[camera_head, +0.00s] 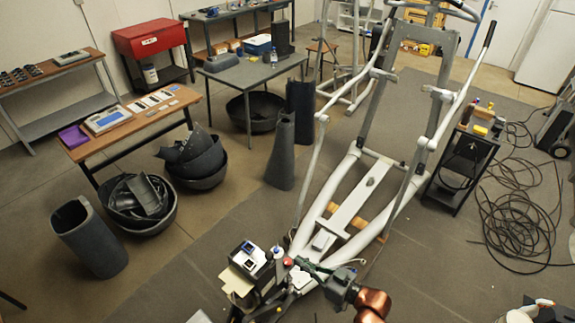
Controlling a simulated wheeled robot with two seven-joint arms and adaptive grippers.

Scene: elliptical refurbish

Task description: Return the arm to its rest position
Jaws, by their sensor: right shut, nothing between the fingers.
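My right arm comes in from the bottom edge, right of centre, with a copper-coloured joint. My right gripper (304,265) is shut and empty. It points left, over the lower end of the white elliptical trainer frame (352,195), close to a red round knob or cap (288,262). I cannot tell whether it touches anything there. My left gripper is not in view.
A small dark stand with devices and a white bottle (278,253) is just left of the gripper. A black side table (468,155) and tangled cables (520,225) lie right. Dark bins (90,240) stand left. The grey mat (430,285) at lower right is mostly clear.

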